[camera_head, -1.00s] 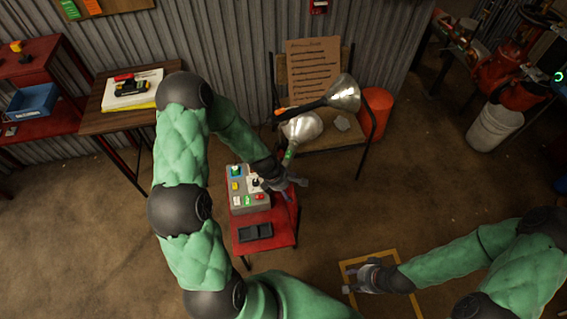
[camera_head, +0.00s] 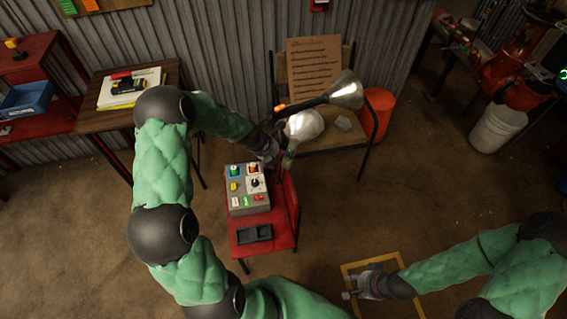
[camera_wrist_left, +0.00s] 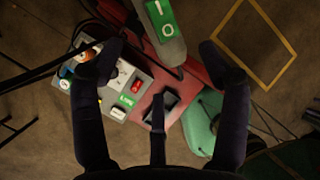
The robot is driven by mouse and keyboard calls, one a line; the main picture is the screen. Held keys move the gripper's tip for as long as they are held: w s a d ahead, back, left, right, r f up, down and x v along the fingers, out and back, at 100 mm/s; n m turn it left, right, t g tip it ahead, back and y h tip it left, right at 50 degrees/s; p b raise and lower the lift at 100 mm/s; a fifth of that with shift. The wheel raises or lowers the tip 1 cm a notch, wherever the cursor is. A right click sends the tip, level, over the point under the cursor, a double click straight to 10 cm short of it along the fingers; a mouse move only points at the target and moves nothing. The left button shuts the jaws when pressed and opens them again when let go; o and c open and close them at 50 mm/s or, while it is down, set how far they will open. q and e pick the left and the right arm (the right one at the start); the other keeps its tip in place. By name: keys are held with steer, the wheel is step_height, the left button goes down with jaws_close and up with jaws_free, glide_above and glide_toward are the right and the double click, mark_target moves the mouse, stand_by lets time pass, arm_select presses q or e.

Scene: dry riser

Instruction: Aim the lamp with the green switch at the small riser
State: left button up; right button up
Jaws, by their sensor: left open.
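A lamp with a pale rounded head (camera_head: 304,125) stands at the back of the red cart; its green switch (camera_wrist_left: 161,18), marked I and O, shows on a grey body in the left wrist view. My left gripper (camera_wrist_left: 160,52) is open, and the grey body is seen between and beyond its fingertips, without clear contact. In the head view this gripper (camera_head: 276,158) is beside the lamp's lower part and partly hides it. My right gripper (camera_head: 352,294) is low over the yellow floor frame; its jaws are too small to read. Red pipework (camera_head: 515,70) stands at the right; I cannot tell which part is the small riser.
A silver-shaded lamp (camera_head: 345,91) with a black arm reaches close above the pale lamp head. The red cart (camera_head: 280,238) carries a grey control box (camera_head: 240,203) and a black tray (camera_head: 254,233).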

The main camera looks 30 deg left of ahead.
mark_target(284, 160)
arm_select(q)
steer(key=b+x, duration=0.2)
steer(key=x, duration=0.3)
steer(key=shift+w+f, duration=0.2)
steer(key=shift+f, duration=0.1)
jaws_close()
steer(key=shift+a, duration=0.1)
steer(key=shift+w+a+m+g+h+p, duration=0.1)
steer(key=shift+a+m+g+h+p, duration=0.25)
steer(key=shift+m+p, duration=0.55)
steer(key=shift+w+a+m+g+h+p, duration=0.2)
steer(key=shift+a+m+h+p, duration=0.25)
steer(key=shift+m+p, duration=0.45)
steer(key=shift+w+a+m+g+h+p, duration=0.1)
steer(key=shift+a+m+g+h+p, duration=0.25)
steer(key=shift+m+p, duration=0.55)
